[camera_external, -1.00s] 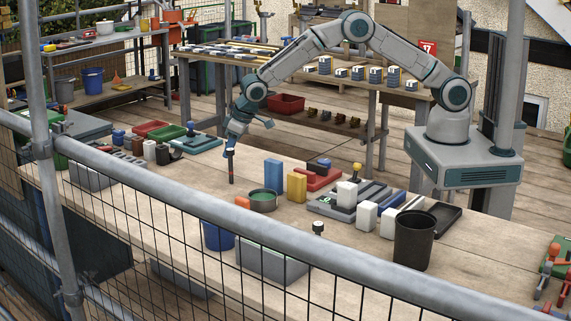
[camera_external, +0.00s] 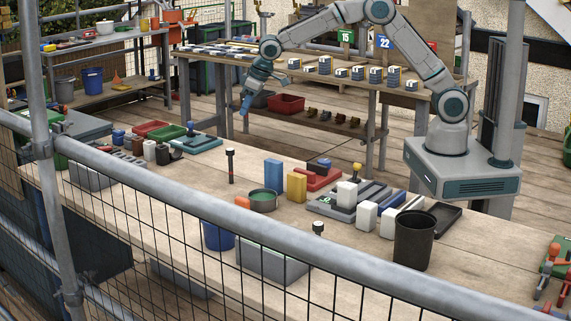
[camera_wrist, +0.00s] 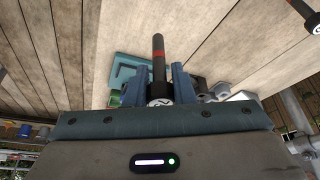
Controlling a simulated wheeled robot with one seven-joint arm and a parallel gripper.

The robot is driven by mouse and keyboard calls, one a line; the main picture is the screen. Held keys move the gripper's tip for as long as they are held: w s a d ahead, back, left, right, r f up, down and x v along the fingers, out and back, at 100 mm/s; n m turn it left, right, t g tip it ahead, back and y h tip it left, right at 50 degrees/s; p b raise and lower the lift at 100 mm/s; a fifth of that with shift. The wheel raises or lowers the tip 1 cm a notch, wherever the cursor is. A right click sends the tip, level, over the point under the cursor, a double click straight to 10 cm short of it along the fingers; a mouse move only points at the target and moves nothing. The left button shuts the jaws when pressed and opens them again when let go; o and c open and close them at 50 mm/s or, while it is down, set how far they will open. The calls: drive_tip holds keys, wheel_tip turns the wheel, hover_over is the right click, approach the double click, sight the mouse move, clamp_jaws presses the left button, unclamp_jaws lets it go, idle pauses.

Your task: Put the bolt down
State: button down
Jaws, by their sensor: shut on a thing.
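A dark bolt (camera_wrist: 158,72) with a red band shows between the two blue fingers of my gripper (camera_wrist: 159,85) in the wrist view. Its pale head is close to the palm, and its shaft points away past the fingertips. My gripper is shut. In the external view my gripper (camera_external: 246,104) is raised behind the bench and tilted down to the left; no shaft can be made out below its fingers there. A dark bolt (camera_external: 230,167) with a pale top stands upright on the bench, below and apart from my gripper.
On the bench (camera_external: 190,195) stand a blue block (camera_external: 273,173), a yellow block (camera_external: 297,186), a round green-filled dish (camera_external: 262,201) and a black bin (camera_external: 413,241). A teal tray (camera_external: 195,144) lies at the back left. A railing (camera_external: 250,220) crosses in front.

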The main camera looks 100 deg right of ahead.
drive_tip(key=shift+s+d+r, duration=0.2)
drive_tip(key=shift+d+r, duration=0.1)
drive_tip(key=shift+d, duration=0.1)
drive_tip(key=s+a+n+y+b, duration=0.3)
drive_tip(key=a+n, duration=0.6)
drive_tip(key=a, duration=3.4)
drive_tip(key=shift+s+a+f+p, duration=0.35)
drive_tip(key=shift+a+f+p, duration=0.4)
drive_tip(key=shift+a+f, duration=1.2)
drive_tip(key=shift+s+a+f+p, duration=0.4)
drive_tip(key=shift+a+f+p, duration=0.3)
drive_tip(key=shift+a+f, duration=1.2)
drive_tip(key=shift+s+a+f+p, duration=0.35)
drive_tip(key=shift+a+f+p, duration=0.4)
drive_tip(key=shift+a+f, duration=1.2)
drive_tip(key=c, duration=1.2)
unclamp_jaws()
drive_tip(key=shift+a+r, duration=0.3)
drive_tip(key=shift+c, duration=0.2)
